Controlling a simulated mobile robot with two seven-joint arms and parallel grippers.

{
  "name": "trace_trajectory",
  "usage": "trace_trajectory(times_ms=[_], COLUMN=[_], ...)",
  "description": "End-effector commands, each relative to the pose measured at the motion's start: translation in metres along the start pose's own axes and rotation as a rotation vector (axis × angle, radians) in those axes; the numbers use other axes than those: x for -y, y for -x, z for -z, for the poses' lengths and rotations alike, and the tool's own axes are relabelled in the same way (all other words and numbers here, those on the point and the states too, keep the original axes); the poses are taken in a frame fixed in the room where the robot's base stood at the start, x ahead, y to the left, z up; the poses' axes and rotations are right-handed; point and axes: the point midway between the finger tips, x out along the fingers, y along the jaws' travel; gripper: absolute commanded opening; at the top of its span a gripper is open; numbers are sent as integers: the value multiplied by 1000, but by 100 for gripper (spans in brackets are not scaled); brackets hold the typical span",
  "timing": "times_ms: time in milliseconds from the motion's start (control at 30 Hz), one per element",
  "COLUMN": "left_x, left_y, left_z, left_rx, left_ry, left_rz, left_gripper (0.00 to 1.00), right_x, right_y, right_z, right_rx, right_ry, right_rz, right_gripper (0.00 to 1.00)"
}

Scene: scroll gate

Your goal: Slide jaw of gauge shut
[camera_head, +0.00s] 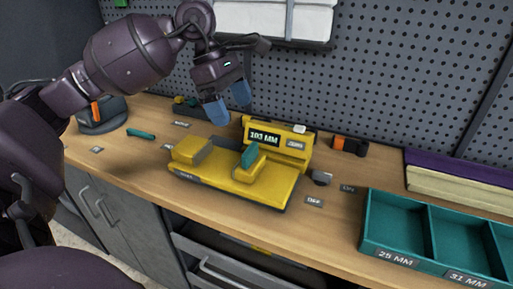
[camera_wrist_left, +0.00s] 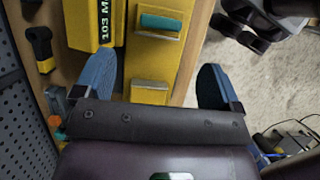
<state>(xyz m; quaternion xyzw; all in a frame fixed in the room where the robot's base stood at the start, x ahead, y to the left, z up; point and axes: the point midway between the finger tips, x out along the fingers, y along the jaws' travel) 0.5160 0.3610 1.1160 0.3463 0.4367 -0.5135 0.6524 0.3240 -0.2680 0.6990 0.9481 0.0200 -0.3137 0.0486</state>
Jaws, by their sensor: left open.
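The yellow gauge (camera_head: 225,186) lies on the wooden bench, with a display reading 103 MM at its back. Its fixed-looking yellow block (camera_head: 192,150) is at the left end, and a second jaw block with a teal grip (camera_head: 250,156) stands right of it, with a gap between them. My left gripper (camera_head: 228,106) hangs open and empty above and behind the left part of the gauge, its blue fingertips apart. In the left wrist view the teal grip (camera_wrist_left: 160,22) and the end block (camera_wrist_left: 150,92) lie beyond and between the open fingers. My right gripper is not in view.
A teal divided tray (camera_head: 395,258) marked 25 MM and 31 MM stands at the right front. An orange and black tool (camera_head: 349,145) lies behind the gauge. A teal tool (camera_head: 140,133) lies to the left. A pegboard (camera_head: 400,70) closes the back.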

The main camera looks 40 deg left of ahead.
Motion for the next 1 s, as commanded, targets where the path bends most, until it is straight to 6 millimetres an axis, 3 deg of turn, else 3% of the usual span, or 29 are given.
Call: trace_trajectory(times_ms=[600, 1000], left_x=[1, 1], left_y=[-91, -107], left_z=[0, -1], left_rx=[3, 4], left_ry=[3, 2], left_rz=[6, 3], left_gripper=[89, 89], right_x=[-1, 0], right_y=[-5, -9], right_z=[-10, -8], right_rx=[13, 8], right_ry=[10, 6], right_rz=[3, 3], right_gripper=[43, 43])
